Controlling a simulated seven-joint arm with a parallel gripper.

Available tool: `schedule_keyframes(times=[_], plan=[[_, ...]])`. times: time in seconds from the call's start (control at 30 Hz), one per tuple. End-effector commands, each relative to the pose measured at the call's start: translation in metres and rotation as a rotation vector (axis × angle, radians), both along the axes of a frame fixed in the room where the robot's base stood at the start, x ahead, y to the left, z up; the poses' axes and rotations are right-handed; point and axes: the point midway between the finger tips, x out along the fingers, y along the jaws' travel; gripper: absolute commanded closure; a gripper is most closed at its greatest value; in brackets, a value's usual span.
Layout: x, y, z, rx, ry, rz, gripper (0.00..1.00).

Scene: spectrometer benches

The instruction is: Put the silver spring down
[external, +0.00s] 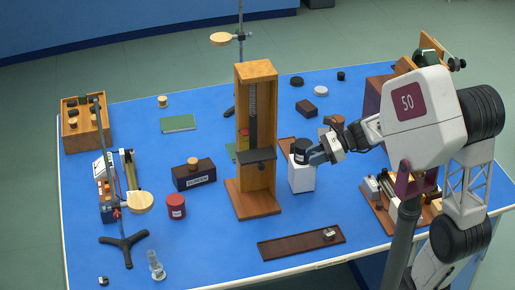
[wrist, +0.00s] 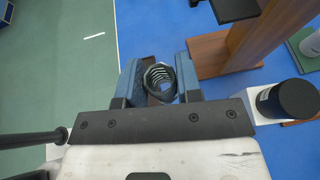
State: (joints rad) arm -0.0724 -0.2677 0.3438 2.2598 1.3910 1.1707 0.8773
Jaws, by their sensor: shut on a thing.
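The silver spring (wrist: 160,80) is a dark-silver coil between the two blue fingers of my gripper (wrist: 158,82) in the wrist view. My gripper (external: 316,156) is shut on it, held up above the bench. In the external view the fingers are beside the black cylinder on the white box, and I cannot make out the spring there. A long dark-brown tray (external: 285,247) lies near the front edge, with a small silvery piece (external: 328,234) at its right end.
The tall wooden stand (external: 242,190) with a dark shelf is left of my gripper. The black cylinder (wrist: 288,98) sits on the white box (external: 301,180). A labelled dark box (external: 194,179), a red jar (external: 176,207) and a glass piece (external: 156,266) stand farther left. Blue tabletop is free between them.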

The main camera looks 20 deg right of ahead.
Motion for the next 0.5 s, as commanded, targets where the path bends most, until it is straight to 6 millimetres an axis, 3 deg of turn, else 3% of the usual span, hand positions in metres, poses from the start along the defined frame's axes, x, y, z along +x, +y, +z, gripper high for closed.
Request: schedule_keyframes(times=[0.5], plan=[[-0.119, 0.003, -0.021, 0.003, 0.0, 0.069, 0.9]])
